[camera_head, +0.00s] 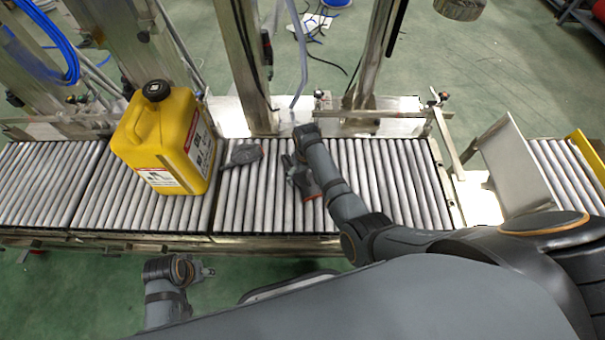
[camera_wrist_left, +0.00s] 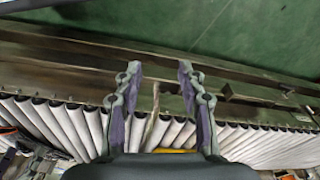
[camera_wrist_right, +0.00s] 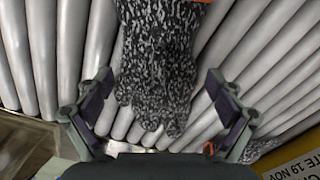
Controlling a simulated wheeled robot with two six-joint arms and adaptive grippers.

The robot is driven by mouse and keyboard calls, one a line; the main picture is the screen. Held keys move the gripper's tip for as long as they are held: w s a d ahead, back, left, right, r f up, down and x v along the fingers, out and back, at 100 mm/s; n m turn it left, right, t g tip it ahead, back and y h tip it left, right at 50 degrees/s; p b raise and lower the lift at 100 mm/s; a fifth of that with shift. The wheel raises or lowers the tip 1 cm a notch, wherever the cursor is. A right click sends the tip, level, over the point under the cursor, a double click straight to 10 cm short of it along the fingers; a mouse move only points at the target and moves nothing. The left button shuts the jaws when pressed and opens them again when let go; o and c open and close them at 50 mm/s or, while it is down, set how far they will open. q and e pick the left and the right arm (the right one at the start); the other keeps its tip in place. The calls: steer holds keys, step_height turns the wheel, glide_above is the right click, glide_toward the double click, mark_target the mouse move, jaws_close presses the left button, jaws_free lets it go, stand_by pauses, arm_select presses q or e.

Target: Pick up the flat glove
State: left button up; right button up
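A speckled black-and-white glove (camera_wrist_right: 160,60) with an orange-red cuff lies on the rollers, palm area and fingers spread, in the right wrist view. It shows partly behind my right gripper (camera_head: 294,168) in the head view, where its red cuff (camera_head: 312,192) is visible. My right gripper (camera_wrist_right: 158,82) is open, its fingers on either side of the glove and apart from it. A second grey glove (camera_head: 242,154) lies left of it, beside the jug. My left gripper (camera_head: 207,272) is open and empty in front of the conveyor, also in the left wrist view (camera_wrist_left: 159,70).
A yellow jug (camera_head: 165,135) with a black cap stands upright on the roller conveyor (camera_head: 60,190), left of both gloves. Metal posts (camera_head: 245,70) rise behind the conveyor. The rollers right of my right arm (camera_head: 405,175) are clear.

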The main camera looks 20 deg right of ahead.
steer(key=c, duration=0.6)
